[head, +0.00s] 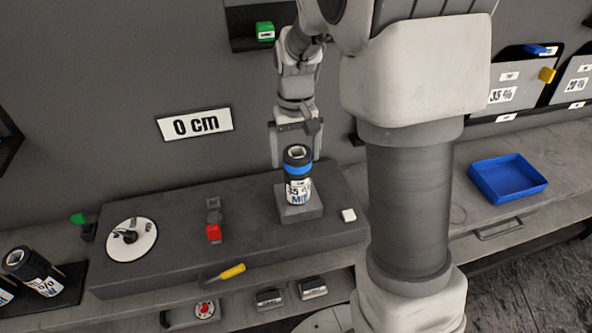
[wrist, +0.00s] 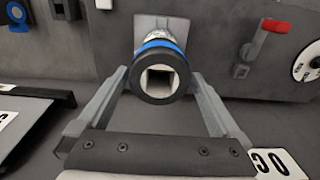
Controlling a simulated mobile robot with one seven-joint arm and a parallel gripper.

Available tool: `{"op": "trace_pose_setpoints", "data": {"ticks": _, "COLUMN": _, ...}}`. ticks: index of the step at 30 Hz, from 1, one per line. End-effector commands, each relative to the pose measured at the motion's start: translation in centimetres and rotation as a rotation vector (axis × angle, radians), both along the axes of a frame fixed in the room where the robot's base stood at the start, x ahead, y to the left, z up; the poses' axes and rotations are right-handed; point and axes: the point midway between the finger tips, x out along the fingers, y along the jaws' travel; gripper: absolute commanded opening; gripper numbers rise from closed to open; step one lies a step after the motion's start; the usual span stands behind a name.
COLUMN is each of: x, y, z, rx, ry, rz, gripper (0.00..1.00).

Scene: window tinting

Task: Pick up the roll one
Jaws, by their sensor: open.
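A roll (head: 298,178) with a black end, a blue band and a white printed label stands upright on a square grey block on the bench. In the wrist view, the same roll (wrist: 160,72) shows its black end with a square hole. My gripper (head: 292,160) is open above the block, with a finger on each side of the roll's upper part. In the wrist view, gaps show between the roll and the fingers of my gripper (wrist: 160,80). I cannot read a name that marks which roll is roll one.
A white disc (head: 131,239), a red-handled clamp (head: 213,231) and a yellow-handled tool (head: 228,273) are left of the block. A blue tray (head: 507,178) stands at the right. The wall is close behind.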

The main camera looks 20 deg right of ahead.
Motion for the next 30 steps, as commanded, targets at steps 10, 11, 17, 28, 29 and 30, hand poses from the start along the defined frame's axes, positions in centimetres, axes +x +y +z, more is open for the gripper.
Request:
{"op": "trace_pose_setpoints", "data": {"ticks": 10, "x": -0.1, "y": -0.1, "z": -4.6, "rx": 0.000, "ry": 0.002, "rz": 0.000, "gripper": 1.00}}
{"op": "trace_pose_setpoints", "data": {"ticks": 11, "x": -0.1, "y": -0.1, "z": -4.8, "rx": 0.000, "ry": 0.002, "rz": 0.000, "gripper": 1.00}}
{"op": "trace_pose_setpoints", "data": {"ticks": 17, "x": -0.1, "y": -0.1, "z": -5.0, "rx": 0.000, "ry": 0.000, "rz": 0.000, "gripper": 1.00}}
{"op": "trace_pose_setpoints", "data": {"ticks": 28, "x": -0.1, "y": -0.1, "z": -4.9, "rx": 0.000, "ry": 0.000, "rz": 0.000, "gripper": 0.42}}
{"op": "trace_pose_setpoints", "data": {"ticks": 29, "x": -0.1, "y": -0.1, "z": -4.9, "rx": 0.000, "ry": 0.000, "rz": 0.000, "gripper": 0.37}}
{"op": "trace_pose_setpoints", "data": {"ticks": 30, "x": -0.1, "y": -0.1, "z": -4.9, "rx": 0.000, "ry": 0.000, "rz": 0.000, "gripper": 0.30}}
